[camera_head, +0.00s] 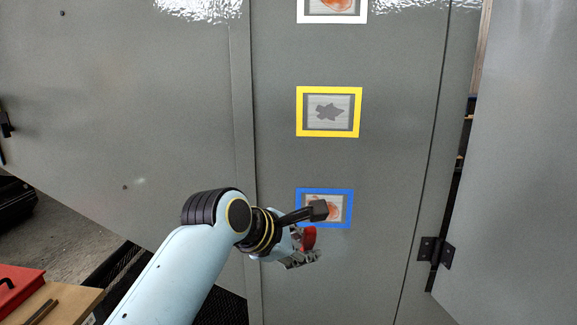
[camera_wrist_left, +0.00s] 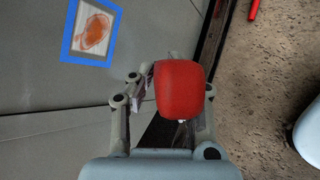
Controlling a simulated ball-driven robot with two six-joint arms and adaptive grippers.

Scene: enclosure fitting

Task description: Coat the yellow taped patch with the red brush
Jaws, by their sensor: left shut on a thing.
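The yellow taped patch (camera_head: 328,111) is on the grey enclosure door in the head view. Inside its yellow frame is a pale panel with a dark grey, uneven blot in the middle. My left gripper (camera_head: 306,251) is below it, in front of the door near the blue taped patch (camera_head: 324,193). It is shut on the red brush (camera_wrist_left: 181,90), whose red part fills the middle of the left wrist view. The brush shows as a small red piece in the head view (camera_head: 308,238). My right gripper is not in view.
The blue patch has an orange-brown stain, also seen in the left wrist view. A white taped patch (camera_head: 332,11) with an orange stain is at the top. A hinge (camera_head: 437,251) and an open door panel (camera_head: 518,150) are at right. A red box (camera_head: 18,287) is at lower left.

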